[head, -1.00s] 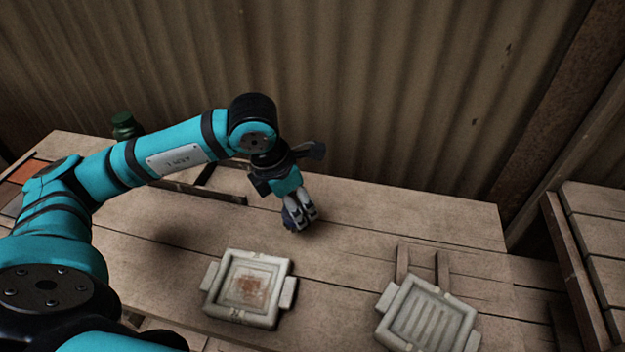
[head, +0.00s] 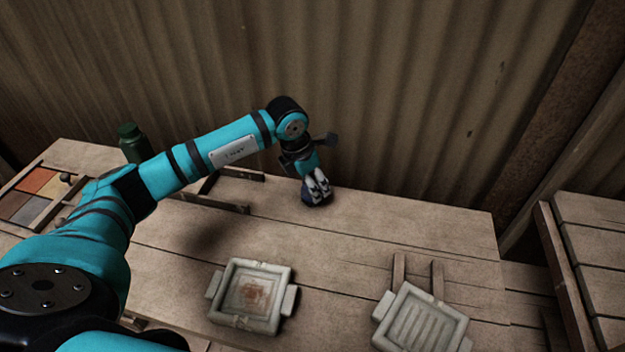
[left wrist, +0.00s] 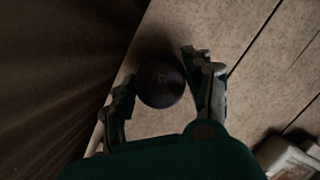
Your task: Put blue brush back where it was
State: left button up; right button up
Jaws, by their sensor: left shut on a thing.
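My left gripper (head: 317,186) is over the back edge of the table, near the corrugated wall, pointing down. It is shut on a dark blue brush (head: 314,201), whose lower part shows below the fingers. In the left wrist view the brush shows as a dark round knob (left wrist: 161,82) between the two fingers. Its bristles are hidden from both views. The brush is at or just above the table top; I cannot tell if it touches. My right gripper is not in view.
A pale mold with reddish-brown material (head: 222,286) and a ribbed pale mold (head: 417,323) lie toward the front. A dark rack (head: 213,202) lies left of the gripper. A green bottle (head: 131,143) and coloured tiles (head: 36,180) stand farther left. The table right of the gripper is bare.

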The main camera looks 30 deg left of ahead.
pick_arm(q)
jog(key=shift+f, duration=0.1)
jog(key=o, duration=1.1)
jog(key=shift+r, duration=0.6)
jog(key=b+v, duration=0.1)
jog(key=v, duration=1)
jog(key=shift+s+b, duration=0.15)
jog(key=shift+b, duration=0.2)
